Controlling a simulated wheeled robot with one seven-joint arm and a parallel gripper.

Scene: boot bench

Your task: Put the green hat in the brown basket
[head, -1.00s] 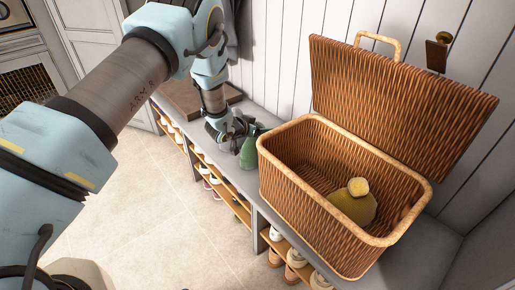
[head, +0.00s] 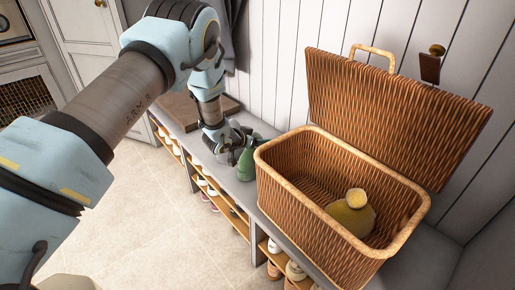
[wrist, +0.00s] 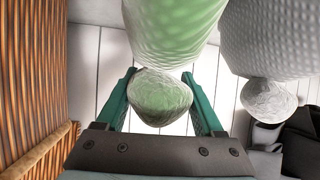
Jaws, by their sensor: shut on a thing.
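The green hat (head: 246,161) is on the grey bench top, just left of the brown basket (head: 285,185). In the wrist view its pale green pom-pom (wrist: 160,97) sits between the two teal fingers of my gripper (wrist: 159,75), which is shut on it. The hat's body (wrist: 175,28) extends beyond the fingertips. In the head view my gripper (head: 236,146) is at the hat, partly covering it. The basket is open, its lid (head: 395,110) tilted back. Its wicker wall (wrist: 30,70) fills the left of the wrist view.
A mustard hat with a pom-pom (head: 352,213) lies inside the basket. A grey hat (wrist: 268,40) is close to the green one in the wrist view. Shoes (head: 295,271) stand on shelves under the bench. The basket's left interior is clear.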

